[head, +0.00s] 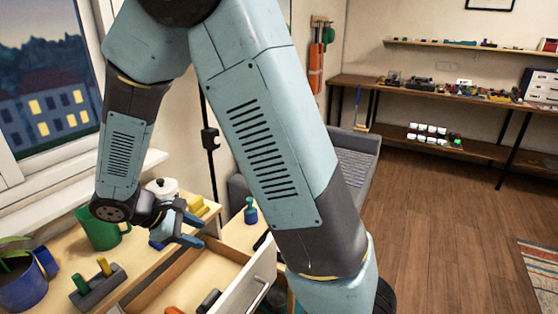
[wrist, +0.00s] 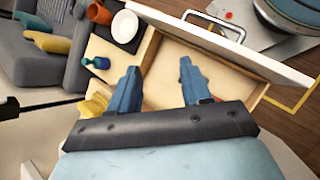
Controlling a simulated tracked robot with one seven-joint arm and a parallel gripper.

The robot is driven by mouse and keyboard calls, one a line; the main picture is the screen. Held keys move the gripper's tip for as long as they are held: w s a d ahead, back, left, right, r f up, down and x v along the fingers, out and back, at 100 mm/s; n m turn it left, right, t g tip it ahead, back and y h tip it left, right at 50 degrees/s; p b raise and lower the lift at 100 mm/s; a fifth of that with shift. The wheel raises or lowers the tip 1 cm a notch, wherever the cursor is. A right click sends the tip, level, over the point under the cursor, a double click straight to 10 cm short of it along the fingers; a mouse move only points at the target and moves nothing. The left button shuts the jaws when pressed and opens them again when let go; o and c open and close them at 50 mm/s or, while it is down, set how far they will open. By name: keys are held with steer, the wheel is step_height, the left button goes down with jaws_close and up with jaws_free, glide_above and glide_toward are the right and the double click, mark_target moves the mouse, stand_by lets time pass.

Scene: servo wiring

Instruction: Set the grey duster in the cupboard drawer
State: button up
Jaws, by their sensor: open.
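The cupboard drawer (head: 200,262) is pulled out, with a pale wooden inside and a white front with a metal handle; it also shows in the wrist view (wrist: 200,72). A dark grey oblong thing (head: 208,300), which looks like the grey duster, lies inside the drawer at its near end in the head view. I cannot make it out in the wrist view, where my gripper's body covers that part. My gripper (head: 190,230) has blue fingers and is open and empty above the drawer; its fingers stand apart in the wrist view (wrist: 157,88).
On the top stand a green mug (head: 100,230), a white lidded pot (head: 161,187), yellow blocks (head: 198,206) and a grey pegged block (head: 98,287). A blue-green bottle (head: 250,211) stands beyond the drawer. An orange thing (head: 173,310) shows at the drawer's near end. A grey sofa (head: 350,165) is behind.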

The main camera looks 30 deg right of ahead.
steer(key=s+d+r+m+t+y, duration=0.1)
steer(key=s+d+r+m+y, duration=0.1)
steer(key=s+d+r+m, duration=0.2)
steer(key=s+d+r+m+t+y, duration=0.2)
steer(key=d+r, duration=0.5)
steer(key=r, duration=0.4)
steer(key=s+d+r+m+t+y, duration=0.2)
steer(key=s+d+r+m+y, duration=0.2)
steer(key=s+r+m, duration=0.3)
steer(key=shift+s+d+r, duration=0.25)
steer(key=shift+s+d, duration=0.2)
steer(key=shift+d, duration=0.3)
steer(key=shift+w, duration=0.1)
